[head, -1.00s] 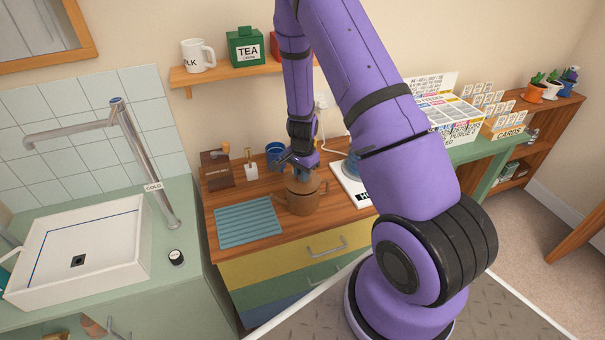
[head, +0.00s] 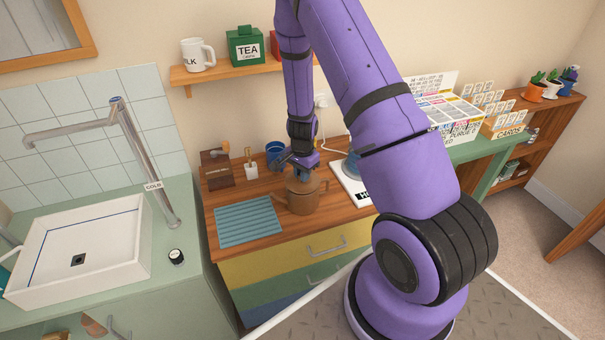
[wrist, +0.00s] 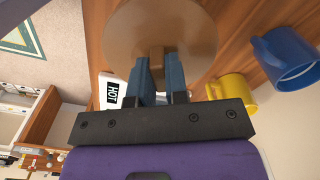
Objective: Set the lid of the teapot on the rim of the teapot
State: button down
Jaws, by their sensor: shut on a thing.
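The brown teapot (head: 302,201) stands on the wooden counter, right of the blue ribbed mat. My gripper (head: 302,175) is directly above it, pointing down. In the wrist view, my gripper's blue fingers (wrist: 160,80) are shut on the knob of the round brown lid (wrist: 192,28). The lid hides the teapot beneath it in that view. In the head view the lid is small and partly hidden by the fingers, over the teapot's opening. I cannot tell whether it touches the rim.
A blue ribbed mat (head: 247,221) lies left of the teapot. A blue mug (wrist: 290,58) and a yellow mug (wrist: 232,88) stand nearby. A white board marked HOT (head: 349,184) is to the right. A wooden grinder (head: 216,170) stands behind the mat.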

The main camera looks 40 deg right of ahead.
jog(key=shift+f, duration=0.4)
dwell(0.6)
jog(key=c, duration=1.1)
grip_release()
jog(key=shift+o, duration=0.2)
jog(key=shift+r, duration=3.55)
